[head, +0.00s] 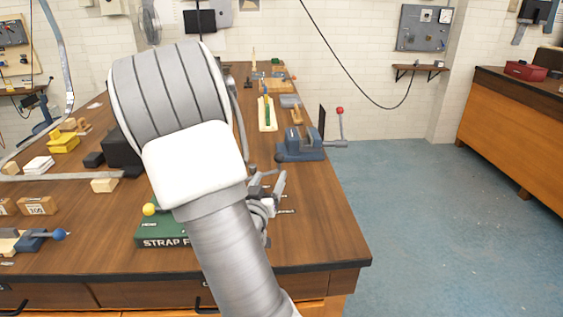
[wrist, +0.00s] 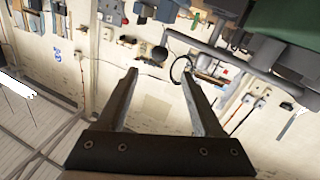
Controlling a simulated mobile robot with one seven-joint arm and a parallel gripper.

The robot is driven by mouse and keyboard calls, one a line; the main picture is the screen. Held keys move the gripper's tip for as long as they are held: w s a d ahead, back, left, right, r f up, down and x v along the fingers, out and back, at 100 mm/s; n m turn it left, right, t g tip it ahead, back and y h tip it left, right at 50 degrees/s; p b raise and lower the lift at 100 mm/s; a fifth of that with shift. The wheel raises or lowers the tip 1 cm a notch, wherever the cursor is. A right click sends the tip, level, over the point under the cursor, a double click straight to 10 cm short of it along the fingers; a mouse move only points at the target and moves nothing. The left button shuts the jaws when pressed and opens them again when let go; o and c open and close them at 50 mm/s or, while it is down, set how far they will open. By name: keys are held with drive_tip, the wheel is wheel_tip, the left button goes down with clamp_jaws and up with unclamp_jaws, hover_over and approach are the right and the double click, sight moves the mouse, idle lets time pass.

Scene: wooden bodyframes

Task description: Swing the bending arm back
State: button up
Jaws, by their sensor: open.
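A green bench tool (head: 160,232) lettered "STRAP F…" sits near the front edge of the wooden bench. A yellow ball knob (head: 149,209) shows at its upper left. My arm covers its right part, so the bending arm's full shape and angle are hidden. My gripper (head: 282,190) shows partly from behind my arm, to the right of the tool. In the wrist view my gripper (wrist: 158,75) has its two fingers spread with nothing between them. A dark green body (wrist: 285,25) with grey bars fills the upper right there; I cannot tell which part it is.
A blue-grey vise-like tool (head: 303,148) with a red-knobbed lever (head: 340,125) stands at the bench's right edge. A blue-knobbed tool (head: 35,240) and small wooden blocks (head: 38,206) lie at left. Blue floor (head: 420,220) is clear right of the bench (head: 310,220).

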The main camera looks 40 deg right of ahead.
drive_tip(key=x, duration=1.4)
clamp_jaws()
idle(1.0)
